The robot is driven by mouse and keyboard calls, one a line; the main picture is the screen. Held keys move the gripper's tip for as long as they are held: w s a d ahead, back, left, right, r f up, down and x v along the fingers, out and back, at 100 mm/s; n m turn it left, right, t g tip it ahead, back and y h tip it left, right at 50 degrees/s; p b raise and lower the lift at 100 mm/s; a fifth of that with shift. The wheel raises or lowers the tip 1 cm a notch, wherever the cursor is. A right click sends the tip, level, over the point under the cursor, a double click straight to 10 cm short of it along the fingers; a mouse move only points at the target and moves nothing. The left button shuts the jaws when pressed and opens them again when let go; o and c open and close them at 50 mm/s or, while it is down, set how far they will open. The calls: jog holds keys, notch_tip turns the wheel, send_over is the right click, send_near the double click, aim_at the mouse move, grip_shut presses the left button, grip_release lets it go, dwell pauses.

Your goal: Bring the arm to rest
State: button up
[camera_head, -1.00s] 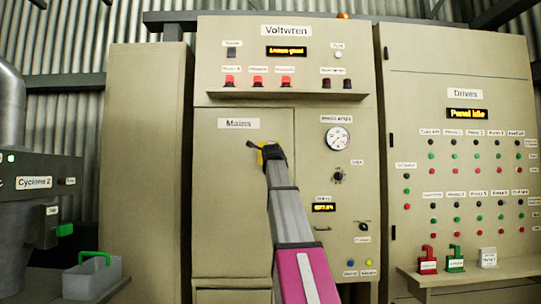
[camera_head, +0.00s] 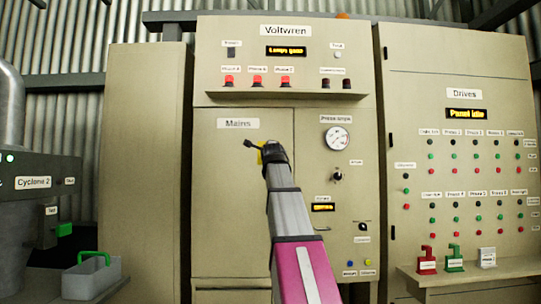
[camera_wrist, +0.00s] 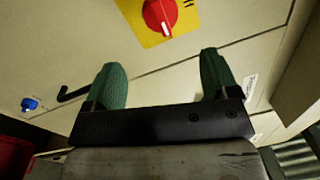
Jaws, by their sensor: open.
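My arm rises from the bottom centre of the head view, in front of the Mains cabinet (camera_head: 228,200). My gripper (camera_wrist: 165,75) shows in the wrist view as two green padded fingers on a black bar. The fingers are wide apart with nothing between them. A red rotary switch on a yellow plate (camera_wrist: 160,15) lies beyond the fingertips, apart from them. In the head view the arm's end hides most of that switch; only a bit of yellow and a dark handle (camera_head: 251,144) show beside it.
The Voltwren panel has lamps, a gauge (camera_head: 337,138) and knobs. The Drives cabinet (camera_head: 464,70) stands right, with a shelf (camera_head: 480,272) bearing red, green and white tagged items. A grey tray with a green handle (camera_head: 92,276) is at lower left, near the Cyclone 2 machine (camera_head: 35,182).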

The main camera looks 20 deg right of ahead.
dwell(0.4)
jog(key=a+f+n+g+y, duration=0.1)
jog(key=a+f+n+g, duration=0.2)
jog(key=f, duration=1.3)
jog(key=a+f+n+g+y, duration=0.1)
jog(key=a+f+n+g, duration=0.3)
jog(key=f, duration=1.3)
jog(key=f+n+g+y, duration=0.15)
jog(key=f+n, duration=0.35)
jog(key=f, duration=1.1)
jog(key=s+a+f+n+g, duration=0.3)
jog(key=s+f, duration=0.5)
jog(key=f, duration=0.3)
jog(key=s+a+f+n+g+y, duration=0.1)
jog(key=s+a+f+n+g, duration=0.1)
jog(key=s+f, duration=0.6)
jog(key=s+a+f+n+g, duration=0.3)
jog(key=s+f+n, duration=0.3)
jog(key=f, duration=0.9)
jog(key=s+g, duration=0.1)
jog(key=s, duration=0.1)
jog(key=shift+s+a+f+n+g+y, duration=0.2)
jog(key=shift+s+a+n+g+y, duration=0.1)
jog(key=shift+a+g+y, duration=0.05)
